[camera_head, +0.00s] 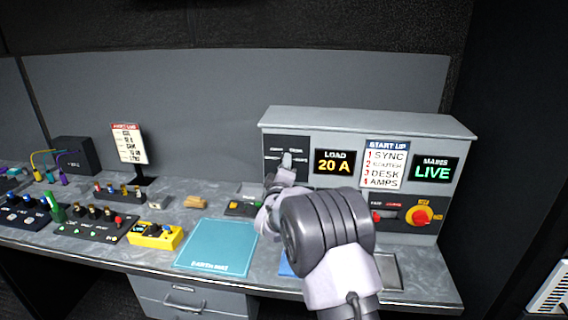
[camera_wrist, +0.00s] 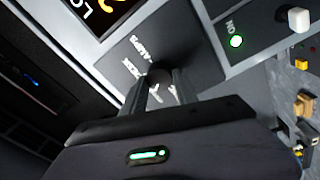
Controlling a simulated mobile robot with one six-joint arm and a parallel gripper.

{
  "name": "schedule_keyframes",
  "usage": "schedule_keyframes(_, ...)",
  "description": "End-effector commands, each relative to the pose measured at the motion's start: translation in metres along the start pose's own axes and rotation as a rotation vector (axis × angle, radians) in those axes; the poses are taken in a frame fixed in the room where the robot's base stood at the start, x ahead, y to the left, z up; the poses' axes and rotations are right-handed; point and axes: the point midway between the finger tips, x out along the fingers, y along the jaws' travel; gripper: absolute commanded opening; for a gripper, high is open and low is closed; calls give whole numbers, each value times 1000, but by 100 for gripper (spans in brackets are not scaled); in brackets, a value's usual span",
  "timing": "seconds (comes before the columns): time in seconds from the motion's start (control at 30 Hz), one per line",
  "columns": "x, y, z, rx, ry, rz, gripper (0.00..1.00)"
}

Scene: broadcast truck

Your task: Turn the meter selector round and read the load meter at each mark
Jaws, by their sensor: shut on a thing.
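The meter selector is a dark knob (camera_wrist: 159,74) on a dark labelled panel, which in the head view is the panel (camera_head: 287,145) at the left of the grey cabinet. My gripper (camera_wrist: 160,85) is shut on the knob, one finger on each side; in the head view my arm reaches up to it and hides most of it. The selector's pointer and some of its marks are hidden or too blurred to read. The load meter (camera_head: 334,161) sits right of the selector and reads 20 A in orange.
A start-up card (camera_head: 387,164) lists sync, router, desk, amps. The mains display (camera_head: 435,170) shows LIVE above a red and yellow rotary switch (camera_head: 419,216). A teal mat (camera_head: 216,247), a yellow box (camera_head: 155,236) and control panels lie on the desk to the left.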

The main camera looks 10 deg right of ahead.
Motion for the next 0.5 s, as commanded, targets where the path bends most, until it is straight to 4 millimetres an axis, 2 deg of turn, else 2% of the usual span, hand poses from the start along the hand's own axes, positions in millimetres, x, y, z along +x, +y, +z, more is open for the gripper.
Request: schedule_keyframes(0.5,0,2,0,-484,23,-37,0)
